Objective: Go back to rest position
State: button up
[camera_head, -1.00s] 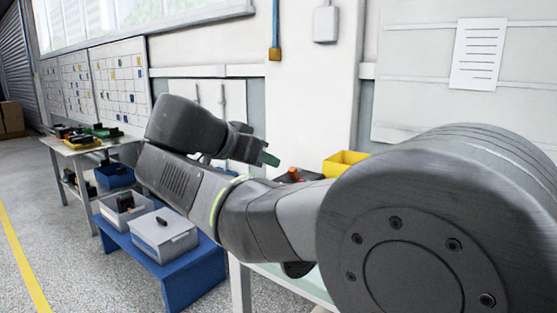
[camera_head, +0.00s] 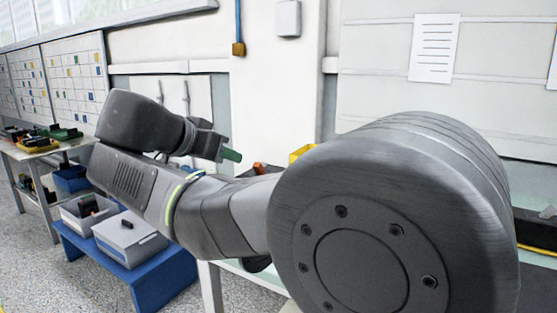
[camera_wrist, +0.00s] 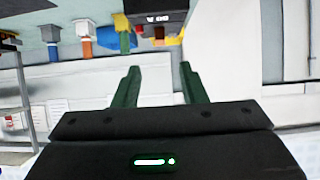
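My gripper (camera_head: 231,155) is at the end of my folded arm in the head view, left of centre. Only the tip of a green finger shows there. In the wrist view, its two green fingers stand well apart, with nothing held between them (camera_wrist: 159,67). The wrist picture looks upside down. A black box with small white marks (camera_wrist: 157,18) lies beyond the fingertips, apart from them.
A blue bench (camera_head: 150,278) with grey bins (camera_head: 130,240) stands left of my arm. A workbench with coloured parts (camera_head: 60,148) is farther left. A yellow bin (camera_head: 300,152) and an orange item (camera_head: 259,168) sit behind my arm. Floor is clear at lower left.

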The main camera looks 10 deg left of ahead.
aim_at(257, 163)
jog(key=b+x, duration=0.2)
jog(key=x, duration=1.1)
jog(key=shift+w, duration=0.1)
jog(key=p+v, duration=0.2)
jog(key=v, duration=1.2)
jog(key=b+x, duration=0.1)
jog(key=x, duration=1.3)
jog(key=shift+w+r+b, duration=0.15)
jog(key=shift+r+b, duration=0.05)
jog(key=shift+b, duration=0.1)
jog(key=shift+r+p, duration=0.2)
jog(key=shift+p, duration=0.85)
jog(key=shift+g+p, duration=0.3)
jog(key=shift+p, duration=0.1)
jog(key=g+p, duration=0.1)
jog(key=p, duration=0.4)
jog(key=w+g+y+p, duration=0.1)
jog(key=g+p, duration=0.1)
jog(key=p, duration=0.4)
jog(key=w+g+y+p, duration=0.1)
jog(key=p, duration=0.4)
jog(key=shift+d+r+g, duration=0.3)
jog(key=shift+d+r, duration=0.1)
